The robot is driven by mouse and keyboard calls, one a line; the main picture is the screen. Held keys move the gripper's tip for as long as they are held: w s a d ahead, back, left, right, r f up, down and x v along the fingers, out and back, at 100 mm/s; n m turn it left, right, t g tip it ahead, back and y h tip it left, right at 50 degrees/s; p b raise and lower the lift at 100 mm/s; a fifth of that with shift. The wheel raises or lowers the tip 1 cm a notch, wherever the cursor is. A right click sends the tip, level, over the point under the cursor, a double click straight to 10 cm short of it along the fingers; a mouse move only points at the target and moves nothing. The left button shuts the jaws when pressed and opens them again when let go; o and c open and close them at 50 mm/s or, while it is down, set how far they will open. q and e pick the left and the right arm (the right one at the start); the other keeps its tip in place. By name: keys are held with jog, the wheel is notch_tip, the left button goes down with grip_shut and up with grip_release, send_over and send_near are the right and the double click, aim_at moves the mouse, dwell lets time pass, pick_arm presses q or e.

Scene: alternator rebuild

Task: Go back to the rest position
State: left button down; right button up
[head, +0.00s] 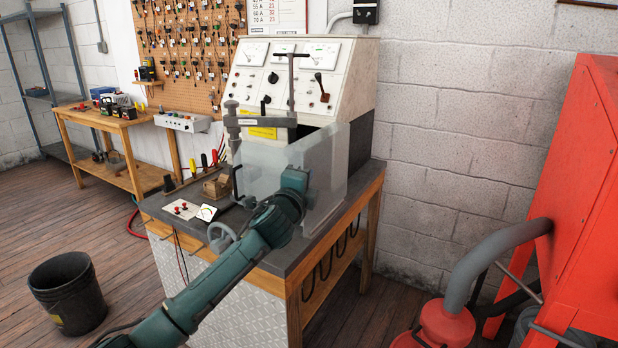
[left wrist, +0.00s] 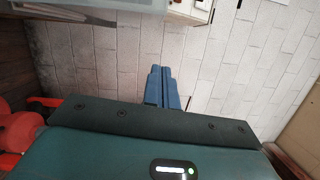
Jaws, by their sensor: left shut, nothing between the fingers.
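My left arm, dark teal, rises from the lower left in the head view and ends over the test bench. My left gripper shows in the left wrist view (left wrist: 162,72): its two blue fingers lie together, shut, with nothing between them. White block wall fills the view beyond them. In the head view the fingers cannot be made out; the wrist overlaps the clear guard in the picture, and I cannot tell if they touch. My right gripper is in neither view.
The bench (head: 300,262) carries a clear guard (head: 322,170), a clamp post and an instrument panel (head: 330,82). A red cabinet (head: 585,190) stands at right, with a red vacuum (head: 440,325) and grey hose. A black bucket (head: 68,292) stands on open floor at left.

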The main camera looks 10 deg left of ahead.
pick_arm(q)
jog(key=s+d+f+n+g+h, duration=0.15)
jog(key=s+f+n, duration=0.25)
jog(key=s+f, duration=0.6)
jog(key=s+d+f+n+g+h, duration=0.1)
jog(key=s+d+f+n+g, duration=0.15)
jog(key=s+f, duration=0.7)
jog(key=s+a+f+n+g, duration=0.1)
jog(key=s+f+n, duration=0.4)
jog(key=s, duration=0.6)
jog(key=s+a+f+n+g, duration=0.1)
jog(key=s+f+n, duration=0.4)
jog(key=s+f, duration=0.5)
jog(key=shift+s+a+n+g+y, duration=0.35)
jog(key=shift+s+g, duration=0.1)
jog(key=shift+g, duration=0.45)
